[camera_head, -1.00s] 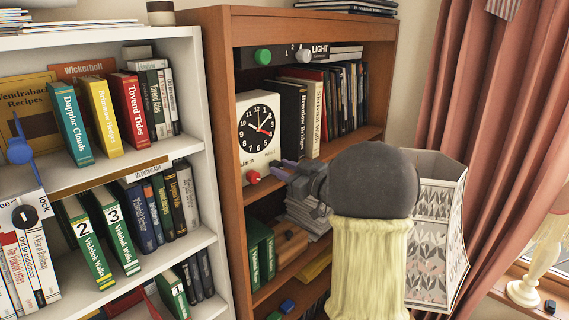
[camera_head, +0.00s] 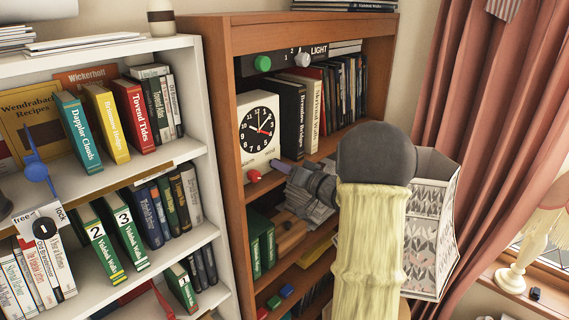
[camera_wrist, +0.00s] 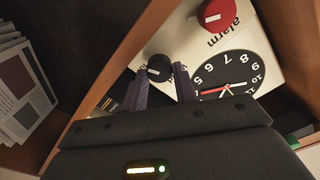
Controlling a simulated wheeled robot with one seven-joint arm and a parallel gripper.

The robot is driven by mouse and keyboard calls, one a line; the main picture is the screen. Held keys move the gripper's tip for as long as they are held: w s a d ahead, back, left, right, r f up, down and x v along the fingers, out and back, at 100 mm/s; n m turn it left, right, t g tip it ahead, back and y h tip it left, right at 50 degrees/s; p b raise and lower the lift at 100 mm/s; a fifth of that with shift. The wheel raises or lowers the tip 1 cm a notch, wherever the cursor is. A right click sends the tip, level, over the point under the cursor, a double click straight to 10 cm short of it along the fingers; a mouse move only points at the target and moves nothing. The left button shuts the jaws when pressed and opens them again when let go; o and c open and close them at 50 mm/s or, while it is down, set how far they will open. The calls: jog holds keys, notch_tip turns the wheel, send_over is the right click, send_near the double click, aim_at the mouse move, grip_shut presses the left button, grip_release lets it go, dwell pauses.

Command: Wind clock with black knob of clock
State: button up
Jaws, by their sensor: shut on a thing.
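The white clock (camera_head: 244,145), with a black dial and a red hand, stands on a shelf of the brown bookcase. A red knob (camera_head: 254,176) sits low on its front; in the wrist view this red knob (camera_wrist: 216,14) is beside the word "alarm". The black knob (camera_wrist: 158,68) shows in the wrist view beside the dial; in the head view I cannot make it out behind my fingers. My gripper (camera_wrist: 161,76) is at the clock's lower right front, its two purple fingers on either side of the black knob and shut on it.
Books (camera_head: 292,120) stand right of the clock. The brown bookcase's side panel (camera_head: 222,130) is close at the clock's left. Papers (camera_wrist: 22,88) lie on the shelf below. A patterned lampshade (camera_head: 432,220) and a pink curtain (camera_head: 500,120) are to the right of my arm.

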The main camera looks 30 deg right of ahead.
jog(key=shift+f+m, duration=0.15)
jog(key=shift+m, duration=0.15)
jog(key=o, duration=0.7)
jog(key=b+v, duration=0.8)
jog(key=v, duration=0.9)
jog(key=shift+s, duration=0.15)
